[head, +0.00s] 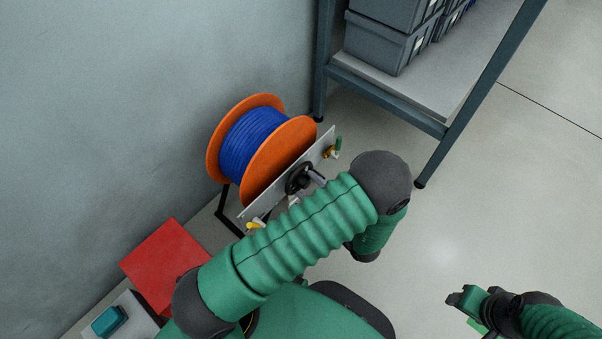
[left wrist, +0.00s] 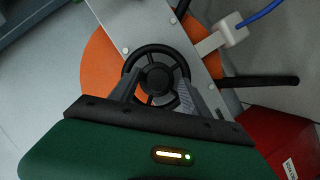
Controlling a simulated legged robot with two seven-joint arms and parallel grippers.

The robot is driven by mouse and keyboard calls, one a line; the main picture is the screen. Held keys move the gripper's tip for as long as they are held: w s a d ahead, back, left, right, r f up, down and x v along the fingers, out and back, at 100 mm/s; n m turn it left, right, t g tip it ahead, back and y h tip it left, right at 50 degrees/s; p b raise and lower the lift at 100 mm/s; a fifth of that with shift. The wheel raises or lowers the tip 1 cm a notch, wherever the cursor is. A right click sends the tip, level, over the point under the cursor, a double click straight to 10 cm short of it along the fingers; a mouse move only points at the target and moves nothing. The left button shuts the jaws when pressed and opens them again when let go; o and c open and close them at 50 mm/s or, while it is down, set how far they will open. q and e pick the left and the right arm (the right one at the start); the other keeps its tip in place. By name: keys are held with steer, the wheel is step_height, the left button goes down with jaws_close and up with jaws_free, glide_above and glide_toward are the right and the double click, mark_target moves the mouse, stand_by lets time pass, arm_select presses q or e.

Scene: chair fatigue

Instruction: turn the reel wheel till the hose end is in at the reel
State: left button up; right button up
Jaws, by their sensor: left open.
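The hose reel (head: 262,140) has orange flanges with blue hose (head: 250,133) wound between them. Its black spoked wheel (head: 299,179) sits on a grey plate (head: 265,205); the wheel shows face-on in the left wrist view (left wrist: 157,80). My left gripper (left wrist: 158,88) is open, its grey fingers at the wheel on either side of the hub. I cannot tell whether they touch it. In the head view my arm hides most of this gripper. Blue hose (left wrist: 262,12) runs into a white block (left wrist: 230,29) beside the plate. I cannot make out the hose end. My right gripper (head: 466,302) is away at lower right.
A metal shelf (head: 400,85) with grey bins (head: 385,45) stands behind the reel at upper right. A wall runs along the left. A red box (head: 166,262) and a teal item (head: 108,321) lie at lower left. The floor at right is clear.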

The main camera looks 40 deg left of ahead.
arm_select(q)
steer(key=shift+d+r, duration=0.2)
steer(key=shift+a+f, duration=0.1)
steer(key=shift+a, duration=0.15)
steer(key=c, duration=0.7)
steer(key=shift+d, duration=0.1)
jaws_close()
steer(key=shift+w+d+m+g+p, duration=0.1)
steer(key=shift+w+m+g+p, duration=0.1)
steer(key=shift+m+g+p, duration=1.7)
steer(key=shift+w+m+g+p, duration=0.2)
steer(key=shift+m+g+p, duration=0.7)
steer(key=shift+m+p, duration=2)
steer(key=shift+n+p, duration=0.6)
steer(key=shift+p, duration=0.2)
